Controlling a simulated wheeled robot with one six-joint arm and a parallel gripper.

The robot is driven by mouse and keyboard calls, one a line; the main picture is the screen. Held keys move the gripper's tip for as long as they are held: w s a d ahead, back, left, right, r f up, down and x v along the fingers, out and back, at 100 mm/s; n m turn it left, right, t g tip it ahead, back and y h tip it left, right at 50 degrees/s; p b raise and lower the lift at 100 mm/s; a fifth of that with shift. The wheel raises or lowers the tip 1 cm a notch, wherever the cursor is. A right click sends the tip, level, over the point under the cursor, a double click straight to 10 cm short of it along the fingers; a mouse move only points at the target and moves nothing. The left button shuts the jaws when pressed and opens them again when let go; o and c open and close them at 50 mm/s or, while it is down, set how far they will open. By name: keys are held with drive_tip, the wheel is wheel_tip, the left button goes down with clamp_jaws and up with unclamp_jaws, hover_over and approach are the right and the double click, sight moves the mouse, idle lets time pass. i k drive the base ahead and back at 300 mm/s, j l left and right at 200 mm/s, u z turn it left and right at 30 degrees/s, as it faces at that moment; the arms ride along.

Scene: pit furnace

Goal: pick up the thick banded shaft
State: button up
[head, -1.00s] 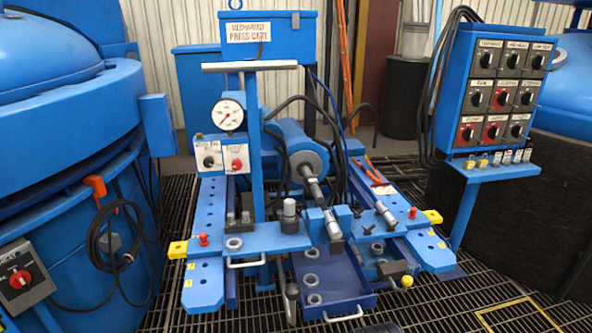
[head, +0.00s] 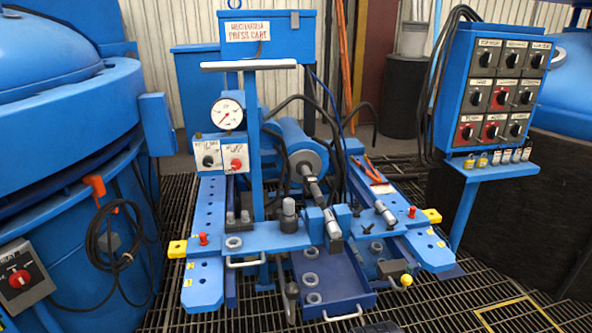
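A short grey shaft with a darker end (head: 332,224) lies tilted between blue blocks at the middle of the press cart (head: 265,238), in front of the press ram (head: 313,188). It looks like the thick banded shaft, but its bands are too small to make out surely. A second, slimmer grey shaft (head: 385,213) lies tilted on the right side of the cart. My gripper is not in view.
A blue tray (head: 345,290) with several grey rings sits at the cart's front. A gauge (head: 227,114) and post rise behind. A switch panel (head: 502,90) stands right, a large blue furnace (head: 70,130) left. Grating floor is open in front.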

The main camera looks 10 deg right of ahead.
sight(335, 232)
drive_tip(key=i+l+u, duration=0.2)
drive_tip(key=i+l, duration=0.2)
drive_tip(key=l, duration=0.2)
drive_tip(key=i+l+u, duration=0.25)
drive_tip(key=i+l, duration=0.15)
drive_tip(key=l, duration=0.25)
drive_tip(key=i+l+u, duration=0.1)
drive_tip(key=l, duration=0.25)
drive_tip(key=i, duration=0.05)
